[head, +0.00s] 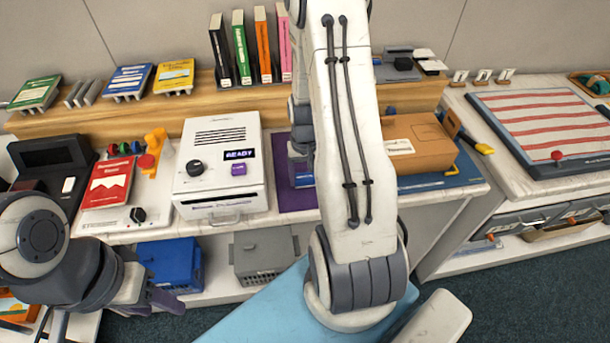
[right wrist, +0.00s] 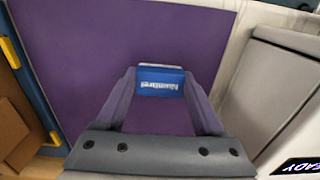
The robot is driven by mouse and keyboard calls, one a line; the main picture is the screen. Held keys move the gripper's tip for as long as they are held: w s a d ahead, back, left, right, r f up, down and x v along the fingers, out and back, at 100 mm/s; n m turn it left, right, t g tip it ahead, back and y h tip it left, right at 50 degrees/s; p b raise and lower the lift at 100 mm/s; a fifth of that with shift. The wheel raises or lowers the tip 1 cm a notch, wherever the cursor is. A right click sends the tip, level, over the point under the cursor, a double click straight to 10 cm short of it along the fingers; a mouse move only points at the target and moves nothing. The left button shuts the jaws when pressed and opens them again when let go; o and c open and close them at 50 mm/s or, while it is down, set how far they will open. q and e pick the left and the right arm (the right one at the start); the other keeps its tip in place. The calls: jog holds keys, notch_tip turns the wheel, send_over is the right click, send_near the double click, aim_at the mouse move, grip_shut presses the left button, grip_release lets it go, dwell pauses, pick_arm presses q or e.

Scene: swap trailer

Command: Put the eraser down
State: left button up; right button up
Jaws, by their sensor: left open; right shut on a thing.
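The eraser is a small block with a blue sleeve and white lettering. It shows in the right wrist view (right wrist: 160,79) between the fingertips of my right gripper (right wrist: 160,90), which is shut on it. Behind it is a purple mat (right wrist: 100,50). In the head view the purple mat (head: 295,198) lies on the counter right of the white READY machine, and my right arm hides most of that spot. I cannot tell whether the eraser touches the mat. My left gripper (head: 150,297) is open and empty at the lower left, in front of the counter.
The white READY machine (head: 221,165) stands left of the mat. An orange-brown box (head: 418,142) sits on a blue mat (head: 440,181) to the right. Books (head: 243,55) stand on the wooden shelf behind. Blue (head: 172,264) and grey (head: 262,255) crates sit below the counter.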

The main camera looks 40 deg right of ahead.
aim_at(305, 178)
jog(key=o, duration=1.5)
jog(key=shift+c, duration=0.2)
notch_tip(305, 178, up, 12)
jog(key=shift+r, duration=0.2)
jog(key=s+a+r+n, duration=0.1)
jog(key=a+r+n, duration=0.15)
jog(key=a, duration=0.65)
jog(key=s+a+r+n, duration=0.15)
jog(key=a+n, duration=0.25)
jog(key=a, duration=0.6)
jog(key=s+a+r+n+y, duration=0.1)
jog(key=s+a+r+n, duration=0.1)
jog(key=s+a+n, duration=0.5)
jog(key=s+a, duration=0.4)
jog(key=s, duration=0.2)
jog(key=shift+s+a+r, duration=0.3)
jog(key=shift+a+r, duration=0.05)
